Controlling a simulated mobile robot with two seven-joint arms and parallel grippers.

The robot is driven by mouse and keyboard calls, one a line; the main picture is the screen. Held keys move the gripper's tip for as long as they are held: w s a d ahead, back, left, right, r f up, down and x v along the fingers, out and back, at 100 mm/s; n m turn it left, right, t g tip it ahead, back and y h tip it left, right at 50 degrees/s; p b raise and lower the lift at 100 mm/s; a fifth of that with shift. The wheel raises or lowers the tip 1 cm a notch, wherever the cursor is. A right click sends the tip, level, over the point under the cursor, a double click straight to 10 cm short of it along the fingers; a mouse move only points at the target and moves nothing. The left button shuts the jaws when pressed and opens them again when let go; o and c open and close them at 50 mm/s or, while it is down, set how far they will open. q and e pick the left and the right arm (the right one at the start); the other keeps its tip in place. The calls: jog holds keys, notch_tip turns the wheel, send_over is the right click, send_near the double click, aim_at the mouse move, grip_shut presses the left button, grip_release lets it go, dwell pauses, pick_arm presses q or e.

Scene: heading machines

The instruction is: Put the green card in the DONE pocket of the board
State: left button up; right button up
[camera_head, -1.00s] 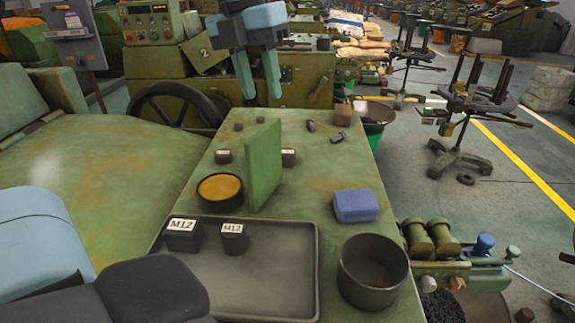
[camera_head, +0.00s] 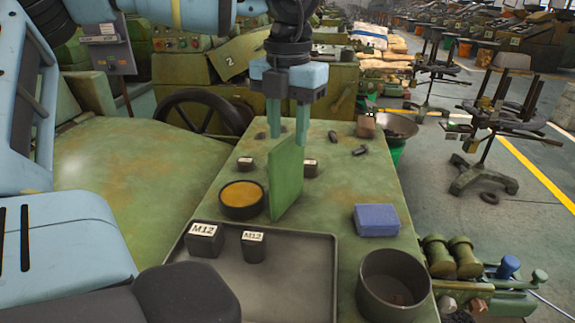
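My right gripper is out of view.
A dark tray (camera_head: 318,290) holds two M12 blocks (camera_head: 204,242). A round tin (camera_head: 242,201) stands left of the panel. A blue block (camera_head: 376,220) and a dark pot (camera_head: 394,288) are to the right. Small metal parts (camera_head: 360,151) lie at the back.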

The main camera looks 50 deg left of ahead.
aim_at(288, 139)
pick_arm(q)
jog(key=shift+f, duration=1.5)
grip_shut()
